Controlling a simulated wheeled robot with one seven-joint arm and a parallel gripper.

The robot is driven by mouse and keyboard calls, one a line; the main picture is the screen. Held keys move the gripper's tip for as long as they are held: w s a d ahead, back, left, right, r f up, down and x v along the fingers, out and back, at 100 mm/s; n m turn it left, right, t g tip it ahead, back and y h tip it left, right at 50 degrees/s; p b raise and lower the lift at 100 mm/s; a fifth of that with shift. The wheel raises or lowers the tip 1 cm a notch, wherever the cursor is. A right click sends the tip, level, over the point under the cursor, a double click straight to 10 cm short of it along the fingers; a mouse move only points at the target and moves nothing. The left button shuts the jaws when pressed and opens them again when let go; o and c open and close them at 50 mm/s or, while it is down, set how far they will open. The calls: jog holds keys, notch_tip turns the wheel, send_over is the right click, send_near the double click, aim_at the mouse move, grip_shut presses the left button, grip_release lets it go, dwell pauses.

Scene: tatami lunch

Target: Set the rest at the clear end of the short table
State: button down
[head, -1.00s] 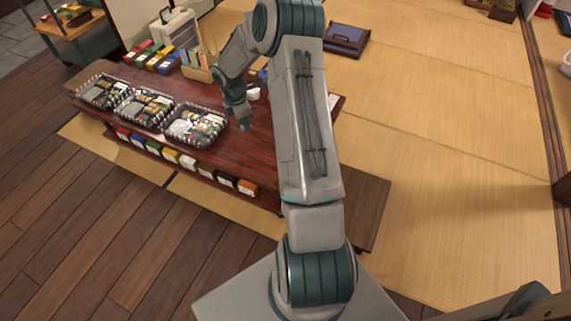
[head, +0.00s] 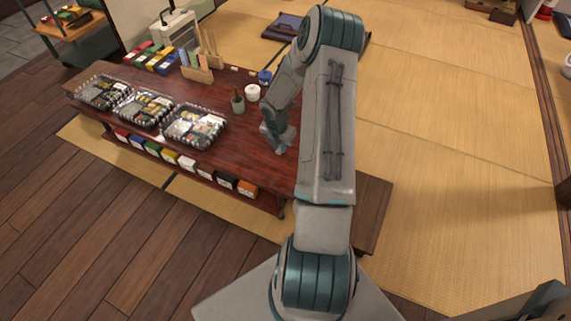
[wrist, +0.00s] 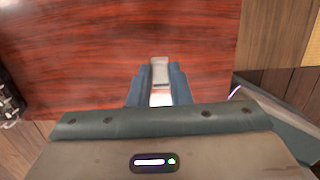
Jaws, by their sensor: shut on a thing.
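The rest, a small pale grey-white block (wrist: 159,72), sits between the fingers of my gripper (wrist: 158,88) in the wrist view. My gripper is shut on it; its lower part is partly hidden by the fingers. In the head view my gripper (head: 277,142) is low over the right part of the short dark red table (head: 238,150). The rest cannot be made out there. In the wrist view the table top (wrist: 70,50) around the rest is bare, with its edge to the right. I cannot tell whether the rest touches the table.
Clear-lidded lunch boxes (head: 193,126) stand along the table's left front. A dark green cup (head: 238,104), a white pot (head: 252,92) and a blue jar (head: 265,77) stand behind my gripper. Small boxes (head: 187,162) line the shelf below. My arm hides part of the right end.

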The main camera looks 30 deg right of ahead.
aim_at(286, 166)
jog(key=s+f, duration=0.1)
jog(key=s, duration=0.2)
jog(key=shift+d+f+b, duration=0.2)
jog(key=shift+f+b, duration=0.2)
notch_tip(286, 166, down, 4)
jog(key=shift+f+b, duration=0.1)
jog(key=shift+b, duration=1.05)
jog(key=c, duration=1.3)
grip_release()
jog(key=shift+c, duration=0.2)
